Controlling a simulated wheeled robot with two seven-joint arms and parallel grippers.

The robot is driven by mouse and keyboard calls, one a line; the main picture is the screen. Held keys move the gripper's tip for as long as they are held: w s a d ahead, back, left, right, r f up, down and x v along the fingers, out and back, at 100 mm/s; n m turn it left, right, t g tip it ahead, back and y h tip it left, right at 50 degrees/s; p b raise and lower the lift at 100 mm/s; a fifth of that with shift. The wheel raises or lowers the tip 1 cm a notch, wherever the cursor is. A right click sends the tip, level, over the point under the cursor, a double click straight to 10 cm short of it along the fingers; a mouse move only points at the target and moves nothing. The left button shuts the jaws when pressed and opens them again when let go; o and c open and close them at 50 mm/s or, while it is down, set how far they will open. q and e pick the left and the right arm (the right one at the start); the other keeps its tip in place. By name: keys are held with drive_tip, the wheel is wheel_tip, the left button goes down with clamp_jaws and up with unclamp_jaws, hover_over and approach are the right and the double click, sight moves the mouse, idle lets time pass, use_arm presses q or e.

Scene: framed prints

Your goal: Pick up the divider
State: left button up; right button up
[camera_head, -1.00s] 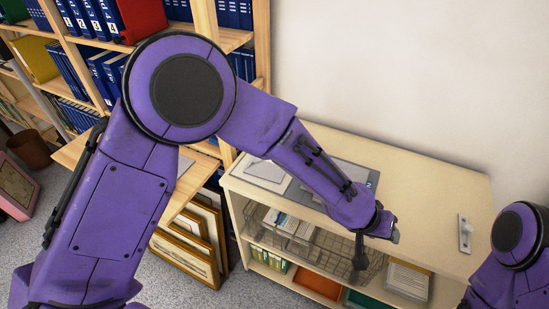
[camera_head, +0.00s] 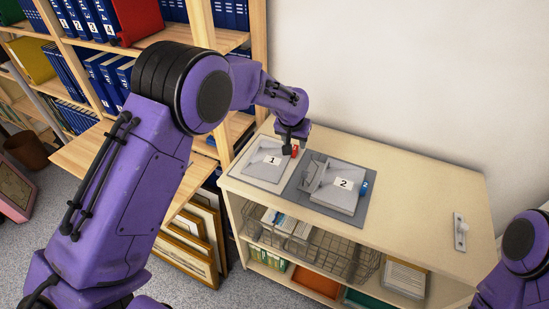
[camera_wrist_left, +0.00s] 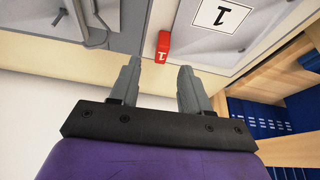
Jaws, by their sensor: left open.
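A grey panel (camera_head: 265,164) with a white label "1" lies on the cabinet top at the left. A small red tab (camera_head: 294,151) marked "1" is at its right edge; the tab also shows in the left wrist view (camera_wrist_left: 163,46). A second grey panel (camera_head: 338,198) with label "2" and a blue tab (camera_head: 364,188) lies to the right. I cannot tell which part is the divider. My left gripper (camera_head: 290,146) is pointing down close to the red tab. In the left wrist view its fingers (camera_wrist_left: 158,75) are apart and empty, with the tab beyond the gap. My right gripper is out of view.
The pale wooden cabinet top (camera_head: 415,215) is mostly clear right of the panels, apart from a small metal fitting (camera_head: 460,232). A wall stands behind. A bookcase (camera_head: 185,33) with blue binders is at the left. A wire basket (camera_head: 335,250) sits on the shelf below.

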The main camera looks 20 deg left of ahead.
sight(295, 148)
use_arm(q)
drive_tip(key=p+x, duration=0.1)
drive_tip(key=x, duration=0.4)
drive_tip(key=shift+s+a, duration=0.1)
drive_tip(key=shift+s, duration=0.15)
clamp_jaws()
drive_tip(key=shift+r, duration=0.1)
